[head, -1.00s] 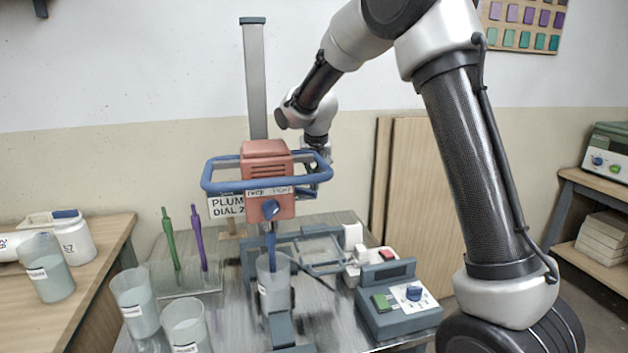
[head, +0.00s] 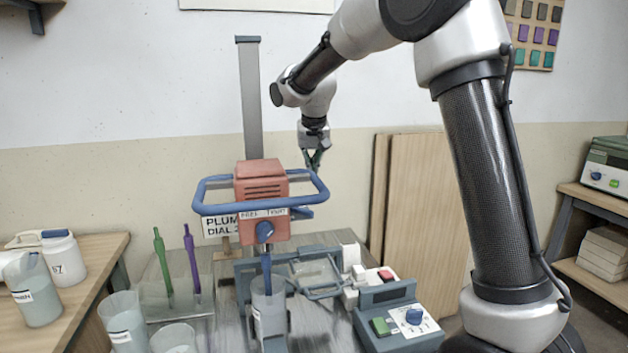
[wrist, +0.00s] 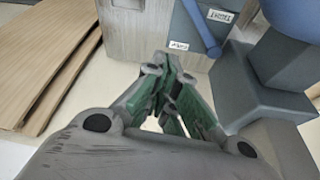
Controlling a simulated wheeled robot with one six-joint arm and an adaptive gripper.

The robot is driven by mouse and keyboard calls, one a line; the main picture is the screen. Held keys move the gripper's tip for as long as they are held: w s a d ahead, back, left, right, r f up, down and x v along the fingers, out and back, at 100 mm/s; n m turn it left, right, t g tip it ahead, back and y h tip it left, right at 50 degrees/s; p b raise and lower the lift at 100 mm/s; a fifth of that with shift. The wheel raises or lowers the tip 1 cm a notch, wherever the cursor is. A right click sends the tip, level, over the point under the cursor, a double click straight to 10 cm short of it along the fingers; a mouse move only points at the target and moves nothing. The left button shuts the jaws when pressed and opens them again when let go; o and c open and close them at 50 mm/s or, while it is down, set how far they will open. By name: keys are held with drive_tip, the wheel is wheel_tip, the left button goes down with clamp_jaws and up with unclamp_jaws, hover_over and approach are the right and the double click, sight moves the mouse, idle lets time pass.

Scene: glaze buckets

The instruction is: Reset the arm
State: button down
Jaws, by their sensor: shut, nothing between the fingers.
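My gripper (head: 314,160) hangs from my raised arm in the head view, pointing down. It is above and behind the right side of the mixer's blue ring handle (head: 319,190), and nothing is held in it. In the wrist view its green-sided fingers (wrist: 172,95) are closed together at the tips. The red mixer head (head: 261,187) stands on a grey column, with its blue shaft reaching into a clear bucket (head: 268,305).
A control box (head: 400,318) with a green button and blue dial stands right of the mixer. A rack holds a green (head: 161,262) and a purple tool (head: 191,258). Glaze buckets (head: 125,322) stand at left. Wooden boards (head: 425,200) lean on the wall.

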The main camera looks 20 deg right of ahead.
drive_tip(key=shift+r, duration=0.2)
drive_tip(key=shift+s, duration=0.1)
drive_tip(key=s+d+r, duration=0.3)
drive_tip(key=s+d, duration=0.2)
drive_tip(key=s, duration=0.4)
drive_tip(key=s+d+r, duration=0.3)
drive_tip(key=s+d, duration=0.3)
drive_tip(key=s, duration=0.3)
drive_tip(key=s+d+f, duration=0.2)
drive_tip(key=s+f, duration=0.1)
drive_tip(key=s, duration=0.7)
drive_tip(key=s+d+f+n, duration=0.1)
drive_tip(key=s+d+f, duration=0.1)
drive_tip(key=s, duration=0.9)
drive_tip(key=shift+s+d+f+n+y, duration=0.2)
drive_tip(key=shift+s+f+n+y, duration=0.1)
drive_tip(key=shift+f, duration=0.15)
drive_tip(key=shift+w, duration=0.1)
